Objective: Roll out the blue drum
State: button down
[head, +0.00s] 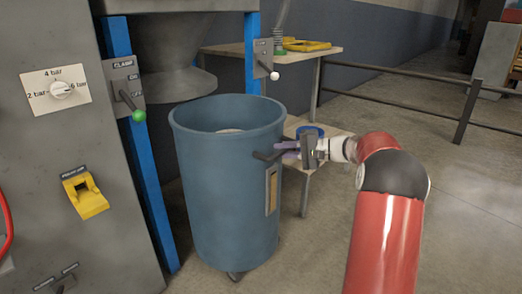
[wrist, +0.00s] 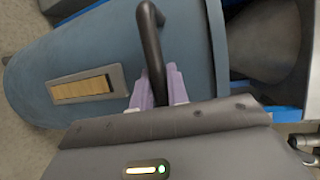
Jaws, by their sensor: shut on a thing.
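The blue drum (head: 220,190) stands upright on small wheels in front of the blue posts, below the grey funnel (head: 180,50). A dark bar handle (wrist: 150,45) sticks out from the drum's upper side, and a wood-coloured strip (head: 271,190) is set in its wall below. My gripper (head: 290,148) is at the right side of the drum, its purple fingers shut on the handle. In the wrist view the fingers close around the handle's lower end, and the drum (wrist: 70,60) fills much of the picture. The drum's far side is hidden.
A second lever (head: 270,72) is on the right post. A bench (head: 325,52) stands behind. The floor at right is clear up to a rail (head: 410,75).

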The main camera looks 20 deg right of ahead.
jog(key=s+d, duration=0.3)
jog(key=s, duration=0.2)
jog(key=shift+s+d+b, duration=0.15)
jog(key=shift+d+b, duration=0.15)
jog(key=shift+b, duration=0.1)
jog(key=shift+f, duration=0.1)
jog(key=c, duration=1.4)
grip_release()
jog(key=shift+o, duration=0.2)
jog(key=p+v, duration=0.1)
jog(key=v, duration=0.7)
jog(key=shift+a, duration=0.1)
